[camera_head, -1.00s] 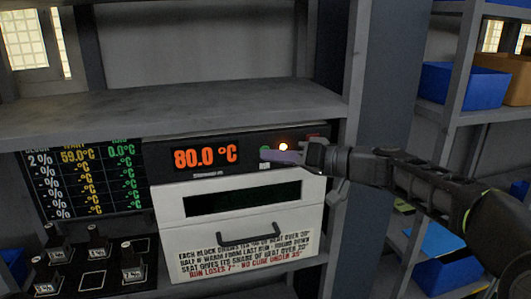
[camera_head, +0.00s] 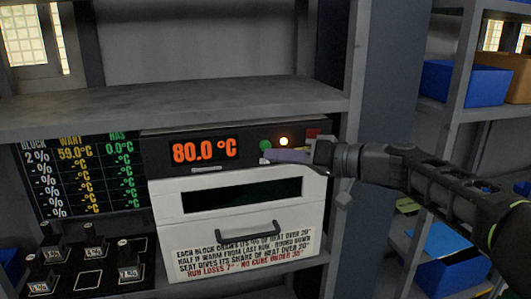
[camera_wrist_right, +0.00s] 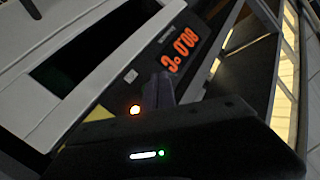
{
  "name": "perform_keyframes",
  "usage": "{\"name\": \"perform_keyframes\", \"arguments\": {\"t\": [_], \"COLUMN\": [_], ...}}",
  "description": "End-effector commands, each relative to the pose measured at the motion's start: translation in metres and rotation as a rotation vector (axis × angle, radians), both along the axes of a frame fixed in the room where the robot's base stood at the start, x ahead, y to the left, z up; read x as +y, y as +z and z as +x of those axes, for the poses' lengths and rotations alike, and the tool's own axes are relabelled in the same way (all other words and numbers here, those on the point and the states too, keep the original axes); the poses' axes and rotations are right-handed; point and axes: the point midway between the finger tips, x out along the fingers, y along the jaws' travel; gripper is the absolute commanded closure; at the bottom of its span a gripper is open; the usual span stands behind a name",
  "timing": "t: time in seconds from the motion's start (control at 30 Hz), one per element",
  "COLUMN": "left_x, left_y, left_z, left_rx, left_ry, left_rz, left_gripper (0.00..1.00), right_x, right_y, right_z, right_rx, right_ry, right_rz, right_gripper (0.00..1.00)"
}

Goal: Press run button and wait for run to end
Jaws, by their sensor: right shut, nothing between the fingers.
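The oven-like unit (camera_head: 160,205) has a dark control strip with an orange display (camera_head: 205,150) reading 80.0 °C. In the right wrist view the display (camera_wrist_right: 190,50) and lit lamp (camera_wrist_right: 135,110) show near my fingers (camera_wrist_right: 166,88); the green button is not seen there. My left gripper is out of view.
A board (camera_head: 80,175) at left reads 2 %, want 59.0 °C, has 0.0 °C. Below it, several dark blocks (camera_head: 130,270) stand on a rack. The unit's white drawer (camera_head: 250,215) is closed. A shelf (camera_head: 170,112) lies above; blue bins (camera_head: 450,82) are at right.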

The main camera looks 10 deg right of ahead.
Motion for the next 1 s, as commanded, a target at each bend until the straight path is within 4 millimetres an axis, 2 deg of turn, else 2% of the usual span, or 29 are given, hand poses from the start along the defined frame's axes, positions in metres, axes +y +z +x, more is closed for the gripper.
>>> {"name": "perform_keyframes", "arguments": {"t": [0.03,0.33,0.83,0.93,1.0], "left_x": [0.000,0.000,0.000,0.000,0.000], "left_y": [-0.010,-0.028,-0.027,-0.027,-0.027], "left_z": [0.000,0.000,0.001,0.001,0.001], "left_rx": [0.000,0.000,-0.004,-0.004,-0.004], "left_ry": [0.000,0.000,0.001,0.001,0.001], "left_rz": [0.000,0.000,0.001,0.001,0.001], "left_gripper": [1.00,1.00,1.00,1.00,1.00], "right_x": [0.000,-0.002,-0.006,-0.023,-0.037], "right_y": [-0.005,-0.003,-0.001,-0.016,-0.045], "right_z": [-0.006,-0.035,-0.033,-0.017,-0.005], "right_rx": [-0.002,0.000,0.034,0.102,0.172], "right_ry": [0.000,0.000,-0.029,-0.140,-0.236], "right_rz": [-0.001,0.000,0.029,0.037,0.023], "right_gripper": [1.00,1.00,1.00,1.00,1.00]}}
